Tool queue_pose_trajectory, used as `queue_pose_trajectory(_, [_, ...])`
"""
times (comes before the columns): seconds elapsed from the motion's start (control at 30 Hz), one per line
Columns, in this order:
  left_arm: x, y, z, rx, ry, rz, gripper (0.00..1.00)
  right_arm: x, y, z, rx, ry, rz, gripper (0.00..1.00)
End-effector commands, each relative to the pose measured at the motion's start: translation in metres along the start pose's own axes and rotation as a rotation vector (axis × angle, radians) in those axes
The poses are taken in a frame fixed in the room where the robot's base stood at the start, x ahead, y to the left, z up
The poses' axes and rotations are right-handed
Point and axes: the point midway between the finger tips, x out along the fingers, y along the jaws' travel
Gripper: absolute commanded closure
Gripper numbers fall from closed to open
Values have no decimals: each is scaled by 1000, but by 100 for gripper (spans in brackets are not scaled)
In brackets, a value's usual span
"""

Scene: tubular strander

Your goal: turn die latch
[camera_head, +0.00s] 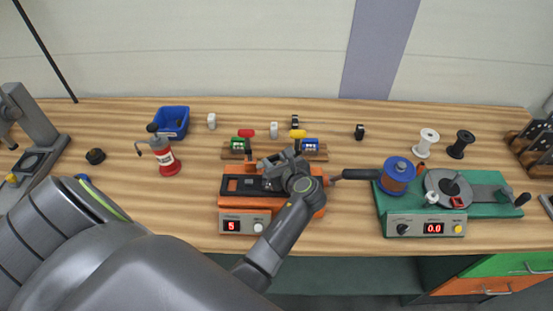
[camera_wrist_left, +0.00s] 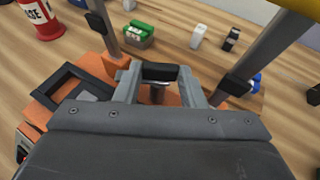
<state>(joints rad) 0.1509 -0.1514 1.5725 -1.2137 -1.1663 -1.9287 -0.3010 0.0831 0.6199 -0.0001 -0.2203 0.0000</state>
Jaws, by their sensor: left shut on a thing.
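The orange machine (camera_head: 232,187) stands at the middle of the bench, its grey front panel reading 5. My left gripper (camera_head: 285,160) is over its rear part. In the left wrist view the two grey fingers (camera_wrist_left: 160,82) are shut on a short black-topped lever, which I take for the die latch (camera_wrist_left: 160,71). The latch is hidden by the gripper in the head view. Two upright levers rise near it, one with a red knob (camera_head: 246,133), one with a yellow knob (camera_head: 298,134). My right gripper is not in view.
Behind the machine are a green block (camera_head: 238,144) and a blue block (camera_head: 310,144) on wooden holders. A red bottle (camera_head: 166,160) and a blue bin (camera_head: 172,122) stand left.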

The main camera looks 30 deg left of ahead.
Motion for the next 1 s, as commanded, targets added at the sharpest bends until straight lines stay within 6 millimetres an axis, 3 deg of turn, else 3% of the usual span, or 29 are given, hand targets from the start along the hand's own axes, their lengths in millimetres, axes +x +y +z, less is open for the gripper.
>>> queue_pose_trajectory(0.2, [-2, 4, 6, 45, 2, -99, 86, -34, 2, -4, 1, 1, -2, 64])
queue_pose_trajectory(0.4, [0, 7, 4, 91, 1, -215, 86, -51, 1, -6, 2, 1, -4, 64])
queue_pose_trajectory(1.0, [3, 11, 1, 184, -1, -443, 86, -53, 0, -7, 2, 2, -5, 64])
